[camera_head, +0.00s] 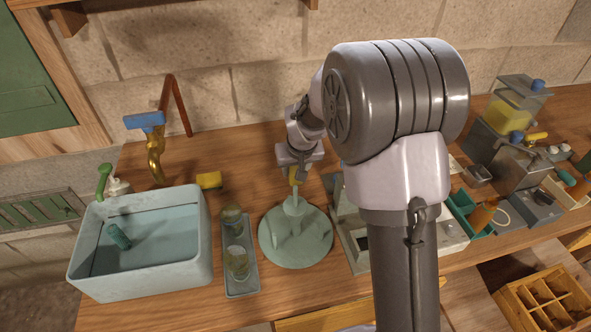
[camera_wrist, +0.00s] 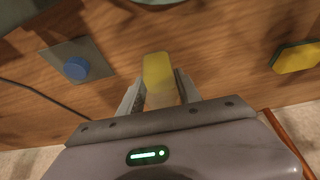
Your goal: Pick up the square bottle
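A yellow block-like thing with a paler near end (camera_wrist: 158,72), which may be the square bottle, is between the two fingers of my gripper (camera_wrist: 158,88) in the wrist view. The fingers lie close along both of its sides, but I cannot tell whether they touch it. In the head view a small yellow bit (camera_head: 294,175) shows below my gripper, just behind the round pale green stand. My arm hides much of the middle of the bench. No other square bottle is plain to see.
The green stand (camera_head: 310,245) is in front of my gripper. A tray (camera_head: 240,288) with two jars and a basin (camera_head: 205,240) are at left. A yellow sponge (camera_head: 208,181) is by the tap (camera_head: 155,160). Apparatus (camera_head: 520,165) crowds the right.

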